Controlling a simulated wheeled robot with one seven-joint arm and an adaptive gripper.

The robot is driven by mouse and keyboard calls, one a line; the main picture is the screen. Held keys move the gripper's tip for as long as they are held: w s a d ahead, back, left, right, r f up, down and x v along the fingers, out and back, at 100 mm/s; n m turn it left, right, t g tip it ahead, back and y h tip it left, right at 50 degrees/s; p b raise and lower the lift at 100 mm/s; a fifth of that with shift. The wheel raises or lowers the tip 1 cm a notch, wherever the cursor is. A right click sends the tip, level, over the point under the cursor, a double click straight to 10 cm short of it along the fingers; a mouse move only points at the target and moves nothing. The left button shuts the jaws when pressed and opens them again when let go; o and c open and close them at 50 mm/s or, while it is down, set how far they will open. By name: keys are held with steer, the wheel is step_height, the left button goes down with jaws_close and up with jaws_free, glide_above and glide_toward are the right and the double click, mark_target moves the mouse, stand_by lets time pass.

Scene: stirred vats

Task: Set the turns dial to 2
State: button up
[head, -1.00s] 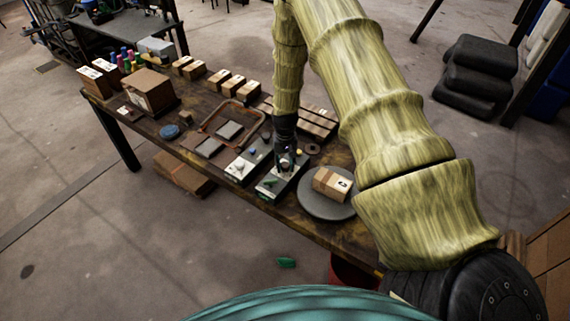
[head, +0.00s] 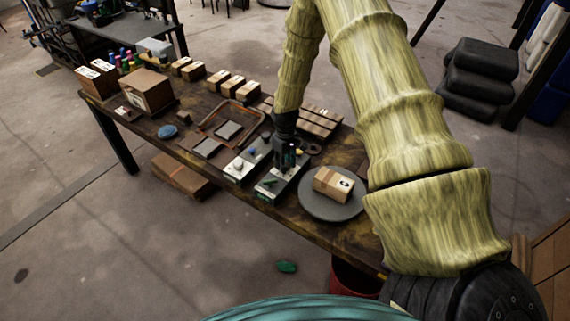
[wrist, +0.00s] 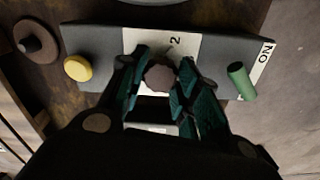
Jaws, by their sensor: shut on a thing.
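The turns dial (wrist: 159,78) is a dark brown, faceted knob on a white strip in the middle of a grey panel (wrist: 92,45). A printed "2" (wrist: 174,41) shows beyond it, slightly to its right, in the wrist view. My gripper (wrist: 160,82) is shut on the dial, with a teal-padded finger on each side. Any pointer mark on the dial is not clear. In the head view my gripper (head: 284,168) is down at the panel (head: 267,193) and hides the dial.
On the same panel are a yellow button (wrist: 78,67) and a green lever (wrist: 241,80) beside the word ON. A similar panel (head: 243,168) lies to the left. A round grey plate (head: 325,207) with a box (head: 333,183) stands close on the right.

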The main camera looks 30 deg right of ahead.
stand_by(0.4)
steer(key=o, duration=1.1)
steer(key=shift+c, duration=0.2)
steer(key=shift+r, duration=0.1)
step_height(320, 180, up, 12)
stand_by(0.4)
